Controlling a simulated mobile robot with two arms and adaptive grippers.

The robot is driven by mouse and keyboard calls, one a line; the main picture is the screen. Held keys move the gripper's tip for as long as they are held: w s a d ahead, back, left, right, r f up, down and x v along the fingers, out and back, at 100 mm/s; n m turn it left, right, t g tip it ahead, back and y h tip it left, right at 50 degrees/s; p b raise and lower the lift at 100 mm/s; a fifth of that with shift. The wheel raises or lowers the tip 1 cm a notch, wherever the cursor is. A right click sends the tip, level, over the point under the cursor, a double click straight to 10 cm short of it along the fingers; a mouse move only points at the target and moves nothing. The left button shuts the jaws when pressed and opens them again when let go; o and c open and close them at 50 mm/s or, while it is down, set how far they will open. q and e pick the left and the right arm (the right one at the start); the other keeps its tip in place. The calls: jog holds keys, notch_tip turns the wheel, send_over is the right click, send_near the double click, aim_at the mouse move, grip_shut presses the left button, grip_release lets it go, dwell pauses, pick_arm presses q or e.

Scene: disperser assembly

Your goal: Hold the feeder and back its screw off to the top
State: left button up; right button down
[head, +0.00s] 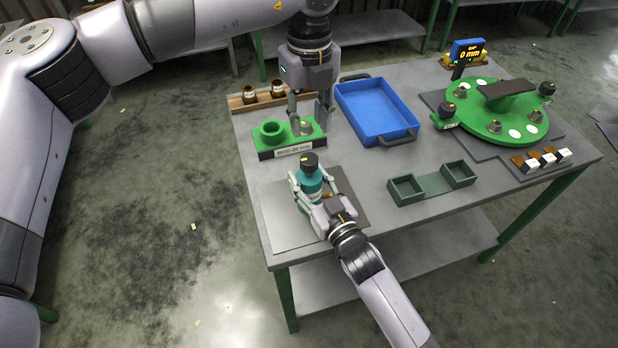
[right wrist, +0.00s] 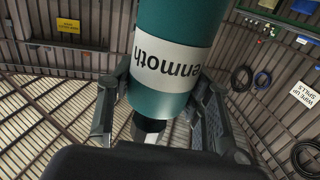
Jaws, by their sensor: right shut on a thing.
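The feeder (head: 311,190) is a teal cylinder with a dark knob or cap (head: 310,161) on top, bearing a small yellow mark. It stands roughly upright above the grey mat. My right gripper (head: 312,197) is shut on its body from the front right. The right wrist view shows the teal body (right wrist: 172,103) between the two fingers, with a white label and a dark tip at its end. My left gripper (head: 309,113) points down behind the feeder, over the green fixture, with its fingers apart. The feeder's screw thread cannot be made out.
A green fixture (head: 270,139) with a ring stands behind the feeder, before a wooden rack (head: 240,103) of brown jars. A blue tray (head: 372,98) and dark green bins (head: 407,191) lie to the right. A green turntable (head: 530,105) with a display stands farther right.

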dwell(0.3)
pick_arm(q)
jog(key=shift+o, duration=1.4)
jog(key=shift+s+d+f, duration=0.1)
jog(key=shift+s+f, duration=0.1)
jog(key=shift+f, duration=0.1)
jog(key=shift+o, duration=0.8)
jog(key=s+f+m+g+h, duration=0.1)
jog(key=m, duration=0.1)
jog(key=s+d+f+m+g+h, duration=0.1)
jog(key=f+m+h, duration=0.1)
jog(key=shift+s+d+f+m, duration=0.2)
jog(key=shift+s+m, duration=0.1)
jog(key=shift+s, duration=0.05)
jog(key=m+t+h, duration=0.7)
jog(key=m+h, duration=0.7)
jog(key=m, duration=0.2)
send_near(309, 158)
jog(key=x, duration=1)
jog(key=shift+f, duration=0.2)
